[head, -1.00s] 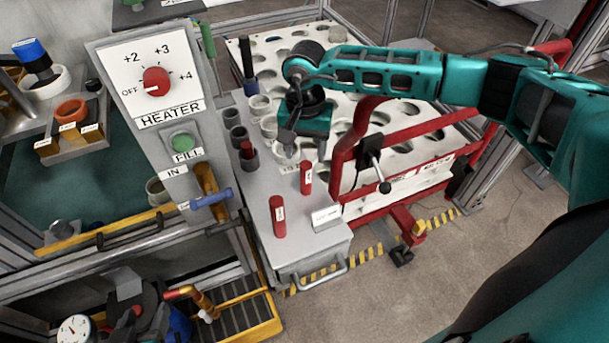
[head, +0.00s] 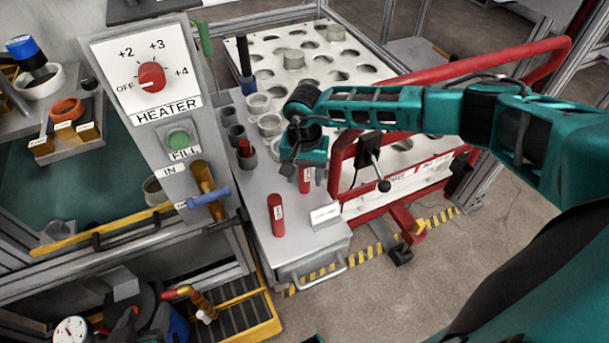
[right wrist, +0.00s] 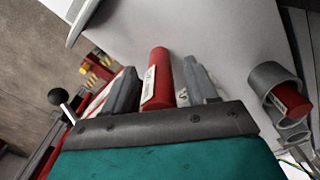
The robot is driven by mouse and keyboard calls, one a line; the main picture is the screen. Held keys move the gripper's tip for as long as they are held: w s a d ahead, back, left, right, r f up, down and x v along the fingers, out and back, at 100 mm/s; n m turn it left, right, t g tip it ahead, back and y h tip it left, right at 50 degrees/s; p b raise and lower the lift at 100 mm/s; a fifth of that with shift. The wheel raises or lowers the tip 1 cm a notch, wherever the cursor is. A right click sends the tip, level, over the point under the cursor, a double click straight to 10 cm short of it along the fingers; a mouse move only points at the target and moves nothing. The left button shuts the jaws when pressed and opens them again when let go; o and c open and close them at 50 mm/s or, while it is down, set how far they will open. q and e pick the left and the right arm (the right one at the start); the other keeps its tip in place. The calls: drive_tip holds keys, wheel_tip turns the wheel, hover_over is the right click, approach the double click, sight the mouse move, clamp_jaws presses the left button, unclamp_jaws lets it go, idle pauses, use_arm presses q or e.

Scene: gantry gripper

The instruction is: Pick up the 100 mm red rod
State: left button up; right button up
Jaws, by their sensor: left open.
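Three red rods show in the head view. One (head: 305,184) stands upright near the bench edge. A second (head: 276,215) stands to its left and nearer me. A third (head: 246,148) sits in a dark grey cup. Their labels are too small to read, so I cannot tell which is 100 mm. My right gripper (head: 303,169) is at the first rod and hides its top. In the right wrist view, this rod (right wrist: 160,72) lies between the two open fingers of my right gripper (right wrist: 161,88), with a gap visible on each side. My left gripper is not visible.
The grey bench (head: 298,241) has a small white label block (head: 325,215) at the front right. Grey cups (head: 237,133) line its left side. A red frame (head: 345,192) with a black-knobbed lever (head: 384,185) stands close right. The heater panel (head: 150,80) is left.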

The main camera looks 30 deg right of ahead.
clamp_jaws()
idle(0.3)
drive_tip(key=shift+r, duration=0.1)
